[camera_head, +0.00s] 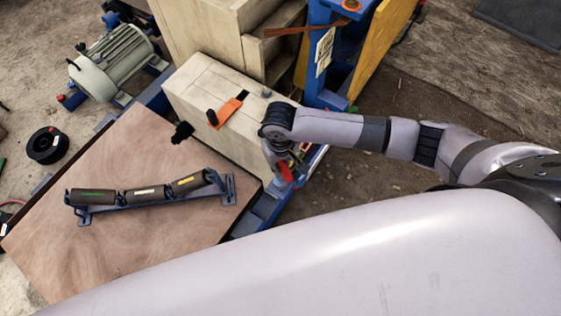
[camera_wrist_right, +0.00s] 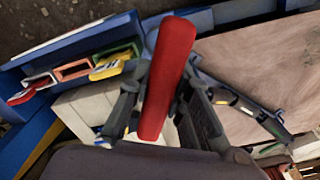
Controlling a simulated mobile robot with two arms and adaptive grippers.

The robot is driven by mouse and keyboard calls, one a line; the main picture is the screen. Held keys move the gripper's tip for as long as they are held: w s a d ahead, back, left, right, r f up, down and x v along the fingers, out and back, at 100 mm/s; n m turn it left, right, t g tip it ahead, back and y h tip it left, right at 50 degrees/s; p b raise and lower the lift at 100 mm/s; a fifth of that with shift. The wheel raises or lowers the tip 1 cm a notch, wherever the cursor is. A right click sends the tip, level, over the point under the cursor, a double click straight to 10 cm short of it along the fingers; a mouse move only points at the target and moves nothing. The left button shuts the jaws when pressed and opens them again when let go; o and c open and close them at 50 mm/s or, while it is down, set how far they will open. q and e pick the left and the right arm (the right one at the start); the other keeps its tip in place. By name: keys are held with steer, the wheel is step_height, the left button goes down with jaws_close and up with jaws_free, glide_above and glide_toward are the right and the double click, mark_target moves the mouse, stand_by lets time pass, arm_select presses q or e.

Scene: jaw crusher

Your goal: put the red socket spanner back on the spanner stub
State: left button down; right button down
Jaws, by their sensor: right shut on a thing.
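The red socket spanner (camera_wrist_right: 168,75) is a long red bar between the two fingers of my right gripper (camera_wrist_right: 160,98) in the right wrist view. The gripper is shut on it. In the head view my right gripper (camera_head: 283,160) hangs beside the right end of the cream block, and a short red part of the spanner (camera_head: 286,172) shows below it. The gripper hides the rest. I cannot make out the spanner stub with certainty in either view. My left gripper is not in view.
The cream block (camera_head: 205,95) carries an orange piece (camera_head: 230,108). A wooden table (camera_head: 130,240) bears a roller frame (camera_head: 150,195). A blue frame edge (camera_head: 262,212) lies below my gripper. Coloured slotted pieces (camera_wrist_right: 75,70) sit along a blue rail in the wrist view.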

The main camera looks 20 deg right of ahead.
steer(key=shift+f, duration=0.4)
steer(key=shift+f+b, duration=0.5)
steer(key=shift+f, duration=0.4)
steer(key=c, duration=1.4)
jaws_free()
step_height(320, 180, up, 12)
